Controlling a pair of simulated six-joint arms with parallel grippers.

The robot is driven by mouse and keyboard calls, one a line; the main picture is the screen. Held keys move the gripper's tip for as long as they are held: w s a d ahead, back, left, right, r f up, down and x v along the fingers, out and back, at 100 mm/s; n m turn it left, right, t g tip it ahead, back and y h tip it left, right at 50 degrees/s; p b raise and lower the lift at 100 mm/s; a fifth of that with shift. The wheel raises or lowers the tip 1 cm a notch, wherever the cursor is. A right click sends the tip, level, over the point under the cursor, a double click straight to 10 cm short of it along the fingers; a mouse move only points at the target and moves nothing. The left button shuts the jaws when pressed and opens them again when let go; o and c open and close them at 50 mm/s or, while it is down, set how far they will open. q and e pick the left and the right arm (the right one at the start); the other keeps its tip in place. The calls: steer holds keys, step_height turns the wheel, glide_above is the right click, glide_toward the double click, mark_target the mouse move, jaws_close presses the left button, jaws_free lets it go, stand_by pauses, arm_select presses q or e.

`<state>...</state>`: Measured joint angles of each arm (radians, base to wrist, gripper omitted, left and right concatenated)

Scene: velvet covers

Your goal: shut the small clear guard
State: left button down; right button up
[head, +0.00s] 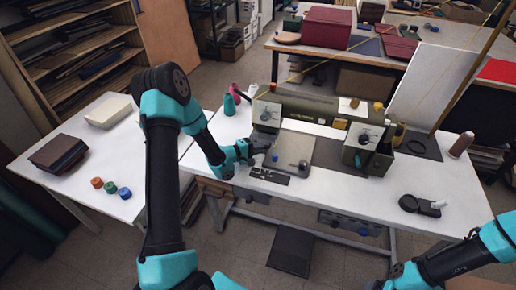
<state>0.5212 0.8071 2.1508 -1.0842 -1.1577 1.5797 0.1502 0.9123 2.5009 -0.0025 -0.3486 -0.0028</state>
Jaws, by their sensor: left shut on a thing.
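A sewing machine (317,108) with a grey-beige body stands on the white table. My left gripper (265,146) is at the lower front of the machine's left head (267,112), just above the light bed plate (300,147). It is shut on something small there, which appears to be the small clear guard. The guard is too small and too covered by my fingers to make out, so I cannot tell its angle.
A small blue item (275,158) and a grey knob-like piece (303,166) sit by the bed plate. Thread cones (229,105) stand behind left, and a brown spool (461,144) and black round item (409,203) lie to the right. The table's front right is mostly clear.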

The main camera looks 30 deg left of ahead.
arm_select(q)
steer(key=c, duration=1.2)
jaws_free()
steer(key=shift+s+a, duration=0.1)
steer(key=v, duration=1.7)
steer(key=shift+s+r, duration=0.1)
